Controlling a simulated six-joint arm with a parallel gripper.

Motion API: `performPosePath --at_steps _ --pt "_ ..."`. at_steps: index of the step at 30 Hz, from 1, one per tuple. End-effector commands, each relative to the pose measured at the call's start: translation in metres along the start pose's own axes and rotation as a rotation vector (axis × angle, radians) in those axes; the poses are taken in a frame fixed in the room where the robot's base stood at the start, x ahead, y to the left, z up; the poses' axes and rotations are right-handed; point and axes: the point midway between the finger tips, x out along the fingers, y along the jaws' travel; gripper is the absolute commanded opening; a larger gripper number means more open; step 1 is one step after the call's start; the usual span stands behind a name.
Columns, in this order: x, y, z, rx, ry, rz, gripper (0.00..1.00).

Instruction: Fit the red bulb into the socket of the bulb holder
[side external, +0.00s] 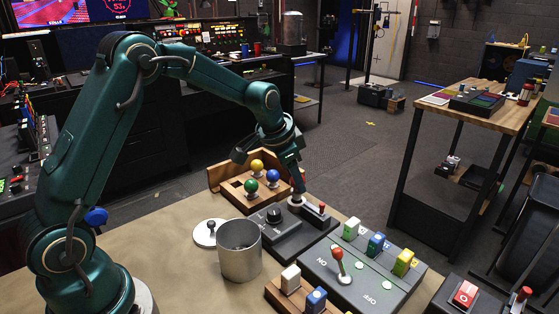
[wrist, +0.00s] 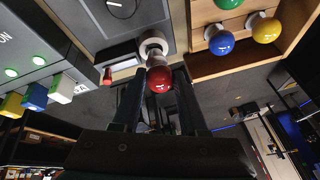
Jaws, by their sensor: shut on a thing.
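My gripper (side external: 296,181) is shut on the red bulb (wrist: 159,79), with a finger on either side of it in the wrist view. The bulb holder is a dark grey box (side external: 293,237) with a black knob (side external: 274,215). Its pale round socket (wrist: 153,46) shows just beyond the bulb in the wrist view. The bulb's metal base points toward the socket. Whether the base is inside it or just above it, I cannot tell.
A wooden rack (side external: 226,187) behind the holder carries yellow (side external: 257,166), green (side external: 251,186) and blue (side external: 273,176) bulbs. A metal can (side external: 239,256) stands left of the holder. A grey switch panel (side external: 372,290) with a red-tipped lever (side external: 338,260) stands close in front.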

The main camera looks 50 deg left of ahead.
Motion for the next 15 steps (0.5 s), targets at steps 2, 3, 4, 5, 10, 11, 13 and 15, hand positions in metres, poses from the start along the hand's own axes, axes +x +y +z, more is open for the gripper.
performPosePath --at_steps 2,3,4,5,10,11,13,15 --pt "0.0000 0.0000 0.0000 0.000 0.000 0.000 0.00" --pt "0.0001 0.0000 0.0000 0.000 0.000 0.000 0.00" --pt "0.0002 0.0000 0.0001 0.000 0.000 0.000 0.00" --pt "0.0004 0.0001 0.0002 0.000 0.000 0.000 0.00" --pt "0.0029 0.0007 0.0013 0.000 -0.001 0.000 0.00" --pt "0.0035 0.0009 0.0016 0.000 -0.001 0.001 0.00" --pt "0.0049 0.0012 0.0023 0.000 -0.001 0.001 0.00" --pt "0.0062 0.0015 0.0029 0.000 -0.001 0.001 0.00"
